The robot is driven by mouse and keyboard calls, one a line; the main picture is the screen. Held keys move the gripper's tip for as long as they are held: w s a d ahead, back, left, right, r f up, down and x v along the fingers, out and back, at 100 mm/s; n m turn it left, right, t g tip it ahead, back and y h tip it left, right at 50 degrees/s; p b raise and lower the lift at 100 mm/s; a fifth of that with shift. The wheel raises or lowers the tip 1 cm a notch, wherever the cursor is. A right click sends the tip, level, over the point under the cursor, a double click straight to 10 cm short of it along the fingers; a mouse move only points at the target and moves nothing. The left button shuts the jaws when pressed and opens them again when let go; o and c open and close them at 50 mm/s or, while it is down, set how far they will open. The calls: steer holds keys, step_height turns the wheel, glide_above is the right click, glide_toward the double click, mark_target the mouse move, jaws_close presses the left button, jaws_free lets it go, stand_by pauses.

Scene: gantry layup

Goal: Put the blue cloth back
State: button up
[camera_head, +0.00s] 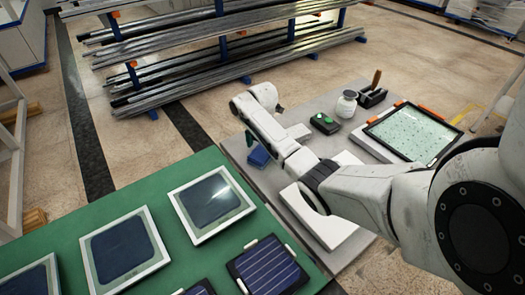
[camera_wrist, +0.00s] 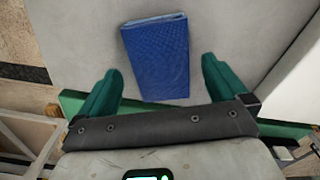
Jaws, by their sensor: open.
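The blue cloth (camera_wrist: 157,58) is a folded, textured rectangle lying on a light grey surface (camera_wrist: 85,40). In the wrist view it sits ahead of my gripper (camera_wrist: 158,80), between the lines of the two green fingers. In the head view the cloth (camera_head: 259,156) shows as a small blue patch beside my wrist, partly hidden by my arm. My gripper is open and holds nothing. In the head view one green finger (camera_head: 249,138) shows just above the cloth.
A green table (camera_head: 60,235) with framed solar cells (camera_head: 211,199) fills the lower left. On the grey bench stand a green-buttoned box (camera_head: 325,123), a white jar (camera_head: 347,103), a black holder (camera_head: 371,97) and a glass panel (camera_head: 412,132). Metal bars (camera_head: 220,45) lie on a rack behind.

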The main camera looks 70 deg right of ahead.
mark_target(263, 151)
step_height(263, 151, up, 10)
steer(key=shift+f, duration=0.25)
stand_by(0.3)
